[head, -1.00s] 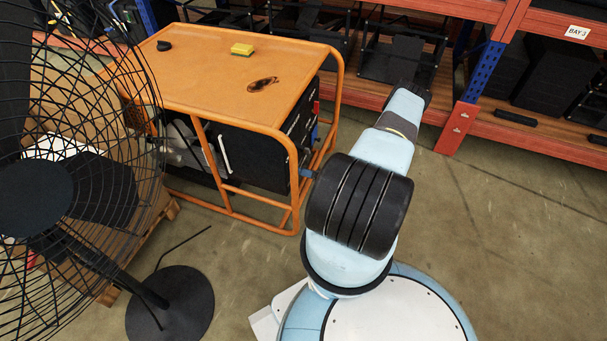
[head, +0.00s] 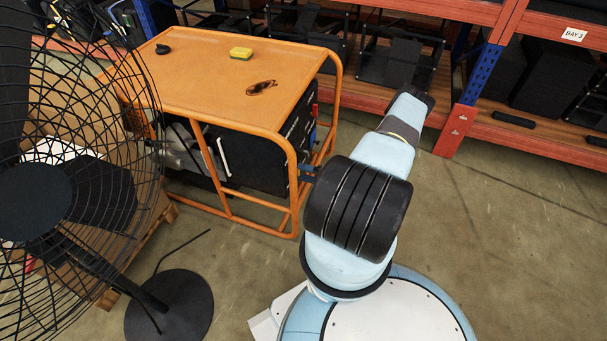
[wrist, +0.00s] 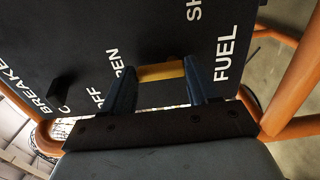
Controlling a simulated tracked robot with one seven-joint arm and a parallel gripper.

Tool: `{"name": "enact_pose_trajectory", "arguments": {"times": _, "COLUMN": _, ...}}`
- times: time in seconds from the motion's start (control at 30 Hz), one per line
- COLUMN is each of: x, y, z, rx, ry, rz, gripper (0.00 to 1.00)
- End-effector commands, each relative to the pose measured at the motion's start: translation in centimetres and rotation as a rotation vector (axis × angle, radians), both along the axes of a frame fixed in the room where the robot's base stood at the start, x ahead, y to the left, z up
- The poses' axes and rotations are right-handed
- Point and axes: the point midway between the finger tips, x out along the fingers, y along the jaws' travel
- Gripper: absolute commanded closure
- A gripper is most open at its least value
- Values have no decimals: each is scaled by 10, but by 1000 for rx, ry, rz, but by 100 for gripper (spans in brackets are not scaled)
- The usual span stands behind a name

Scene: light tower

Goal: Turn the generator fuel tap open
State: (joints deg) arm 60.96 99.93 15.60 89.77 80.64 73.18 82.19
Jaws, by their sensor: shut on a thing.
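The orange-framed generator (head: 230,75) stands ahead in the head view, with a dark control panel on its right end. In the wrist view this black panel (wrist: 85,35) carries the white words FUEL, OPEN, OFF and BREAKER, some partly cut off or covered. The yellow fuel tap (wrist: 162,72) lies as a short bar across the gap between the blue fingers of my gripper (wrist: 160,75). My gripper is shut on it at the panel. The tap's base is hidden. In the head view my arm covers most of the gripper.
A black caged fan (head: 75,190) stands at the left. A yellow sponge (head: 241,54) and sunglasses (head: 261,88) lie on the generator top. Orange frame tubes (wrist: 290,120) run close beside my gripper. Red shelving (head: 480,75) stands behind. The floor at right is clear.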

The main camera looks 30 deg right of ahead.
Motion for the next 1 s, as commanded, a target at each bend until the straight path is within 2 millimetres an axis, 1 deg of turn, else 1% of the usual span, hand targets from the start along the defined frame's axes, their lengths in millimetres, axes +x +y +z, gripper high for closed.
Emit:
{"name": "enact_pose_trajectory", "arguments": {"times": 0.57, "x": 0, "y": -3, "z": -3, "rx": 17, "ry": 24, "rz": -5, "gripper": 71}}
{"name": "enact_pose_trajectory", "arguments": {"times": 0.6, "x": 0, "y": -3, "z": -3, "rx": 17, "ry": 24, "rz": -4, "gripper": 37}}
{"name": "enact_pose_trajectory", "arguments": {"times": 0.83, "x": 0, "y": -2, "z": -2, "rx": 19, "ry": 21, "rz": -3, "gripper": 15}}
{"name": "enact_pose_trajectory", "arguments": {"times": 1.0, "x": 0, "y": -2, "z": -1, "rx": 20, "ry": 20, "rz": -2, "gripper": 15}}
